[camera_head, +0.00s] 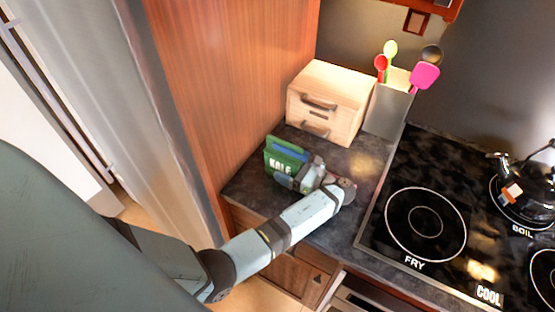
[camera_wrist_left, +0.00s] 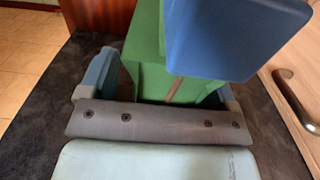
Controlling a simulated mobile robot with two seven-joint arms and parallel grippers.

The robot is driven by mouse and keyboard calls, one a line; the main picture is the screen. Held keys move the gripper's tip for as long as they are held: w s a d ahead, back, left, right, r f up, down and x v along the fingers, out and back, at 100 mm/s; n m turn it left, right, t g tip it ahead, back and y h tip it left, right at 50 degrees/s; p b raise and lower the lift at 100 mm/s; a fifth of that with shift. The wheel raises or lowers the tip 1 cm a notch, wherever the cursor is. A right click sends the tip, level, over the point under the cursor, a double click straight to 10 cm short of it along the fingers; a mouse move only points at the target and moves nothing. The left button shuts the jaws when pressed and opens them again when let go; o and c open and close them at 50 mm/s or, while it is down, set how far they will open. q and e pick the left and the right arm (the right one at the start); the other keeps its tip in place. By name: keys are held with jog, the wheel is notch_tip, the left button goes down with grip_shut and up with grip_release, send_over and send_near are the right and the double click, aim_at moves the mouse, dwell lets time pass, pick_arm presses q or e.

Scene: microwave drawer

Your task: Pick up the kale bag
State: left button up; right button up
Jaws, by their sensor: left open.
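The kale bag (camera_head: 282,162) is a green pack with a blue part and the letters "KALE". It stands on the dark counter at the left, beside the wood panel. My left gripper (camera_head: 286,180) is at the bag's near side, with its arm reaching in from the lower left. In the left wrist view the green bag (camera_wrist_left: 150,50) rises between the two blue fingers, which are spread open on either side of it. Whether the fingers touch the bag I cannot tell. My right gripper is in neither view.
A small wooden drawer box (camera_head: 330,100) stands just behind the bag. A grey utensil holder (camera_head: 388,110) is beside it. The black stove (camera_head: 440,200) with a kettle (camera_head: 525,190) lies to the right. A tall wood panel (camera_head: 215,80) bounds the left.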

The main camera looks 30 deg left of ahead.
pick_arm(q)
jog(key=shift+a, duration=0.15)
jog(key=shift+d, duration=0.2)
jog(key=c, duration=0.6)
grip_shut()
jog(key=shift+a+r, duration=0.1)
